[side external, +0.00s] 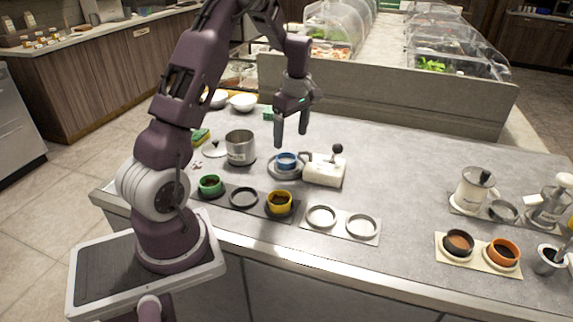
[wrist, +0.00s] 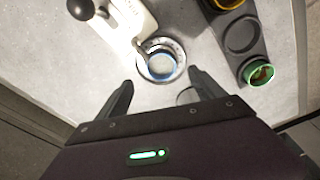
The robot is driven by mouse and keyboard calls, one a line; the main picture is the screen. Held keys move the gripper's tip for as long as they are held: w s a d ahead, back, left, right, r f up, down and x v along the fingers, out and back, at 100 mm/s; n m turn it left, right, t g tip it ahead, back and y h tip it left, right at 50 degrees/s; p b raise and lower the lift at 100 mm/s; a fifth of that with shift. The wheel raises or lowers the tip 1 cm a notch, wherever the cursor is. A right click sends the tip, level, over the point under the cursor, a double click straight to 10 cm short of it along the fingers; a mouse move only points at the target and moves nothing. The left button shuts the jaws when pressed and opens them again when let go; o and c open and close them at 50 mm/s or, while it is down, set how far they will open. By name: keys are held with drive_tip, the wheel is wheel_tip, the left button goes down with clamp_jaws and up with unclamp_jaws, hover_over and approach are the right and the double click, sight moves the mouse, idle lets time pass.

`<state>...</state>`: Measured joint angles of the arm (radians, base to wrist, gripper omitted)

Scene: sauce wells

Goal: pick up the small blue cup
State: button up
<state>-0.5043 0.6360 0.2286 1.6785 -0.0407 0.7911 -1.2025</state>
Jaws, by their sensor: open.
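The small blue cup (side external: 286,161) sits on a round metal plate of a white machine with a black-knobbed lever (side external: 325,170). In the wrist view the blue cup (wrist: 162,65) shows from above as a pale disc with a blue edge, just beyond the fingertips. My gripper (side external: 291,143) is open and empty, above the cup in the side view. In the wrist view my gripper's fingers (wrist: 160,78) are spread to either side below the cup, apart from it. Whether the cup holds anything is unclear.
A dark tray holds a green cup (side external: 210,185), an empty well (side external: 243,197) and a yellow cup (side external: 279,202). A metal pot (side external: 240,147) stands left of the blue cup. A light tray with two empty rings (side external: 341,226) is in front. The counter's right middle is clear.

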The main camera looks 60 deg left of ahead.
sight(287, 155)
drive_tip(key=shift+n, duration=0.3)
drive_tip(key=f, duration=0.2)
drive_tip(key=a+f, duration=0.1)
drive_tip(key=f, duration=0.5)
drive_tip(key=shift+s+a+f, duration=0.1)
drive_tip(key=shift+s+a, duration=0.15)
drive_tip(key=shift+s, duration=0.05)
drive_tip(key=c, duration=1.6)
wheel_tip(287, 155, up, 10)
drive_tip(key=shift+r, duration=0.1)
